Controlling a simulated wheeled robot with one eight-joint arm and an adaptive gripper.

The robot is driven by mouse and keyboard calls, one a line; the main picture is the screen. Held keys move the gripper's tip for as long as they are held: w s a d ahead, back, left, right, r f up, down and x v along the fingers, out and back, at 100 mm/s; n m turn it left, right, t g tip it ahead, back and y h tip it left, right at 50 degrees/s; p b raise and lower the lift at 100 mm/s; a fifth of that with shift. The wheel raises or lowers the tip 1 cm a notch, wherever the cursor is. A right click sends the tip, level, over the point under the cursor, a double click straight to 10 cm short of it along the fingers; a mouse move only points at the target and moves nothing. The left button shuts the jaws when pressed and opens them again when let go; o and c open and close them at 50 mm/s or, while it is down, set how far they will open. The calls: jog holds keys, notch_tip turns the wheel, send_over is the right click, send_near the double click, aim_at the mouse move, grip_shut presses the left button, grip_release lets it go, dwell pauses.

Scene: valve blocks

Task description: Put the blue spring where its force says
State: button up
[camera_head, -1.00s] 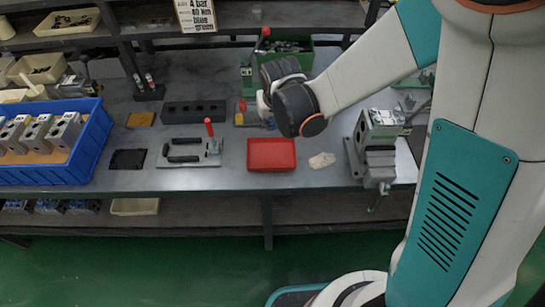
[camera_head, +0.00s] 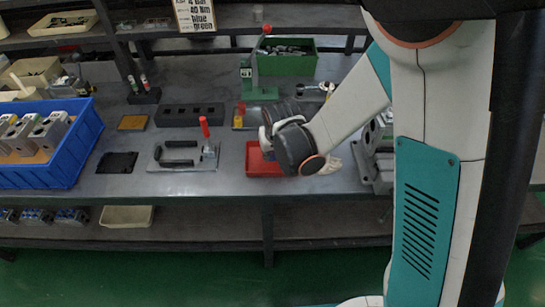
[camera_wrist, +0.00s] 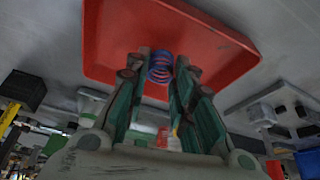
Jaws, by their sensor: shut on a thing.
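The blue spring (camera_wrist: 160,68) shows in the wrist view between my gripper's two fingertips, against the red tray (camera_wrist: 110,40). My gripper (camera_wrist: 160,78) is shut on it. In the head view the red tray (camera_head: 254,166) lies near the table's front edge, and my wrist covers its right part. The fingers and the spring are mostly hidden there. I cannot tell whether the spring touches the tray. A green lever press (camera_head: 258,70) with a red knob and a small display stands at the back.
A clamp plate (camera_head: 186,158) with a red-handled lever lies left of the tray. Behind it is a black block with holes (camera_head: 190,115). A blue crate (camera_head: 60,178) of valve blocks stands at far left. A green bin (camera_head: 290,64) is at the back. A sign (camera_head: 195,15) hangs above.

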jog(key=shift+f, duration=0.35)
jog(key=shift+f, duration=0.15)
jog(key=o, duration=0.9)
jog(key=shift+r, duration=0.3)
jog(key=p+v, duration=0.4)
jog(key=v, duration=0.7)
jog(key=shift+s+r, duration=0.2)
jog(key=shift+r, duration=0.1)
jog(key=shift+d, duration=0.1)
